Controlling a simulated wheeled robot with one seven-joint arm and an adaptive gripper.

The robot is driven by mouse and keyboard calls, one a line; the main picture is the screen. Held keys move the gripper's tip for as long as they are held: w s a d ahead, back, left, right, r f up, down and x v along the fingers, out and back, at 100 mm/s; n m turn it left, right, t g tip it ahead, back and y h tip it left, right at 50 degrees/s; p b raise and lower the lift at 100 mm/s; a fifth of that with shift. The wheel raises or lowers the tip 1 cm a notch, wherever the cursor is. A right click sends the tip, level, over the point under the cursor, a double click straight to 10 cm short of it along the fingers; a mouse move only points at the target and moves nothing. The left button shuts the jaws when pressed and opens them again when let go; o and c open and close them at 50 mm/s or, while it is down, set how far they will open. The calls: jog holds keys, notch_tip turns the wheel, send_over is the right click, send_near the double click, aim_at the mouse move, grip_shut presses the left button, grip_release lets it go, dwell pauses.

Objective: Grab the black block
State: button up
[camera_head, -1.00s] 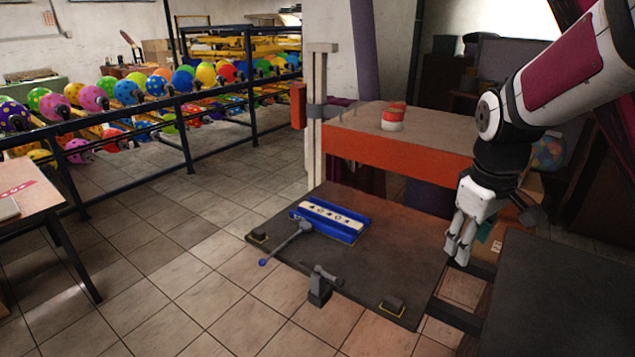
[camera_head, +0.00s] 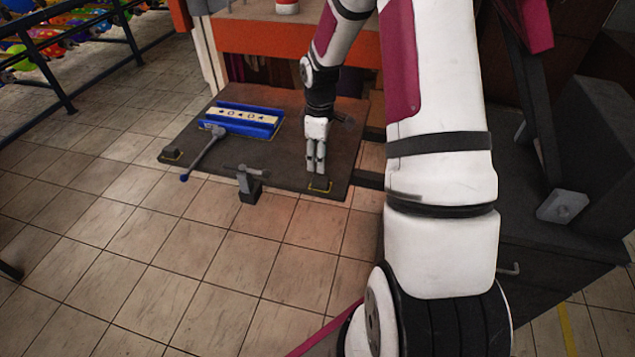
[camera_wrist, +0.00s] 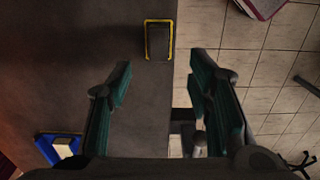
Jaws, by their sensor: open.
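A small black block (camera_head: 320,183) with a yellow outline around its base lies near the front right corner of the dark platform (camera_head: 225,165). It also shows in the wrist view (camera_wrist: 158,42), at the top middle near the platform edge. My gripper (camera_head: 316,167) points down over the front right corner, close to the first block. In the wrist view, my gripper (camera_wrist: 161,68) has its fingers apart with nothing between them, and the block lies beyond the fingertips.
A blue tray (camera_head: 272,132) holding a pale strip with dark symbols lies on the platform. A lever with a blue knob (camera_head: 184,177) and a grey clamp-like fitting (camera_head: 247,185) stand at its front edge. An orange-edged table (camera_head: 250,38) stands behind. The tiled floor in front is clear.

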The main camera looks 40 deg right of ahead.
aim_at(320, 179)
notch_tip(320, 179, down, 8)
jog(key=shift+d+f+p, duration=0.15)
jog(key=shift+p, duration=0.2)
grip_shut()
